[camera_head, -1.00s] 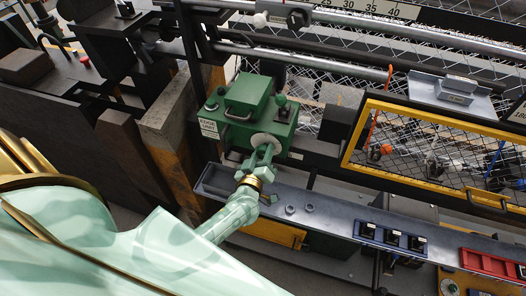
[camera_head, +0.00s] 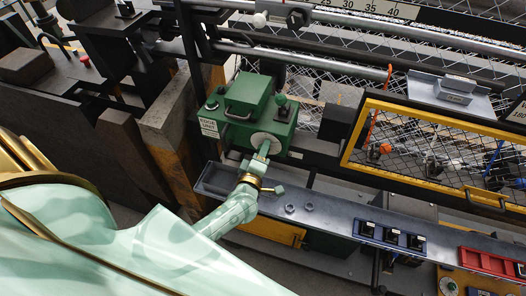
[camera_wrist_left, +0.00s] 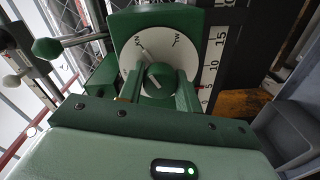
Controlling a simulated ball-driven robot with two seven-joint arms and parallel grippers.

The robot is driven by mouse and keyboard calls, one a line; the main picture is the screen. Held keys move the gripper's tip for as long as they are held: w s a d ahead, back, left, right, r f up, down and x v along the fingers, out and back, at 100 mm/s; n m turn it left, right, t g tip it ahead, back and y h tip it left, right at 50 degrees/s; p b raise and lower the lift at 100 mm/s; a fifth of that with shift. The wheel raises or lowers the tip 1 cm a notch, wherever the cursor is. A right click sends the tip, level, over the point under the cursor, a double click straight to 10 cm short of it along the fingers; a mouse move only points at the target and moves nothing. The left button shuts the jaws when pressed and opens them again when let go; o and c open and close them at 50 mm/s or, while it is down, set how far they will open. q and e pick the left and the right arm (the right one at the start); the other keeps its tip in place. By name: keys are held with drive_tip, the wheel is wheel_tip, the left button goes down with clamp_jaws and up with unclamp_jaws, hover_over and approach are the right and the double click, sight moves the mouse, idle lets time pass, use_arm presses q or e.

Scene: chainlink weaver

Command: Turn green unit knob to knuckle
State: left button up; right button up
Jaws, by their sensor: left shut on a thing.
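The green unit (camera_head: 243,121) is a green box with a handle on top and a round white dial (camera_head: 260,138) on its front. My left gripper (camera_head: 263,152) reaches the dial from below, its fingers seen nearly edge-on. In the left wrist view the dial (camera_wrist_left: 184,61) has two marks, one at upper left that seems to read KN and one at upper right that seems to read TW. The dark green knob (camera_wrist_left: 158,80) sits between my fingers, which are shut on it. A thin pointer line runs toward the upper-left mark. My right gripper is not in view.
A grey rail tray (camera_head: 330,212) with two nuts runs below the unit. A blue holder (camera_head: 390,238) and a red tray (camera_head: 488,262) are at right. A yellow-framed mesh guard (camera_head: 350,150) stands right of the unit. A number scale (camera_wrist_left: 212,65) is beside the dial.

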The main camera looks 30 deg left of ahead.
use_arm(q)
drive_tip(key=shift+f, duration=0.1)
idle(0.4)
drive_tip(key=o, duration=1)
drive_tip(key=shift+c, duration=0.2)
drive_tip(key=shift+s, duration=0.1)
drive_tip(key=b+v, duration=0.1)
drive_tip(key=v, duration=1.5)
drive_tip(key=shift+s, duration=0.2)
